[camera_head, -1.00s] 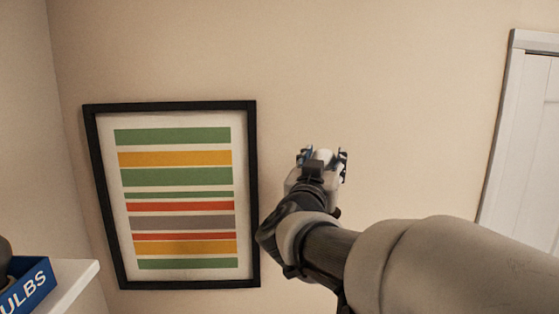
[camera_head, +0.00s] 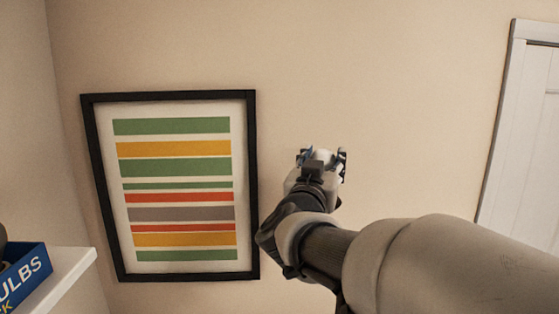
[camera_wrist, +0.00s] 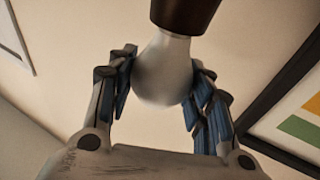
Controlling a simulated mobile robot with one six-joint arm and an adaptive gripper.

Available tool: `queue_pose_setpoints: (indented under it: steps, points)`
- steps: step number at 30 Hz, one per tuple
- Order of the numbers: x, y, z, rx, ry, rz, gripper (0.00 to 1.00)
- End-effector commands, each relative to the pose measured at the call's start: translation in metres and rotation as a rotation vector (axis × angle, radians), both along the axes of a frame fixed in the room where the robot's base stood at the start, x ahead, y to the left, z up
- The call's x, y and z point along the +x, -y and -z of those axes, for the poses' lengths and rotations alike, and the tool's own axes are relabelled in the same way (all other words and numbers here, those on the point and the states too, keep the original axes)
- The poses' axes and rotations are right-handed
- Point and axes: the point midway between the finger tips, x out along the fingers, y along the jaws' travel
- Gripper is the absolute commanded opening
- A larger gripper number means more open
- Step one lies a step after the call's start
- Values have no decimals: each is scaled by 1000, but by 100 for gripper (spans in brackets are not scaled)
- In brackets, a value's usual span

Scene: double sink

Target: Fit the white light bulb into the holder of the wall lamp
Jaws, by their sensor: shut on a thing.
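My gripper (camera_head: 322,160) is shut on the white light bulb and held up in front of the wall. In the wrist view its blue-padded fingers (camera_wrist: 160,90) close on both sides of the round part of the bulb (camera_wrist: 163,75). The bulb's narrow neck points to the top of the wrist view and meets a dark brown cylinder (camera_wrist: 185,14), wider than the neck and cut off by the edge. I cannot tell whether this is the bulb's base or the lamp's holder. No wall lamp is recognisable there.
A black-framed striped picture (camera_head: 252,190) hangs left of my gripper. A white shelf (camera_head: 75,270) with a blue box lettered "ULBS" (camera_head: 25,275) is at the lower left. A white door (camera_head: 522,130) is at the right. The wall above the gripper is bare.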

Motion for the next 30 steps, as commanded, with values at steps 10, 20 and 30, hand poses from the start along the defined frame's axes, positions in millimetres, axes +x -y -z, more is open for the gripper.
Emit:
queue_pose_setpoints:
  steps: [10, 20, 30]
  points:
    - [0, 0, 1, 0, 0, 0, 64]
    - [0, 0, 2, 0, 0, 0, 70]
    - [-31, -14, 6, 1, 1, -4, 70]
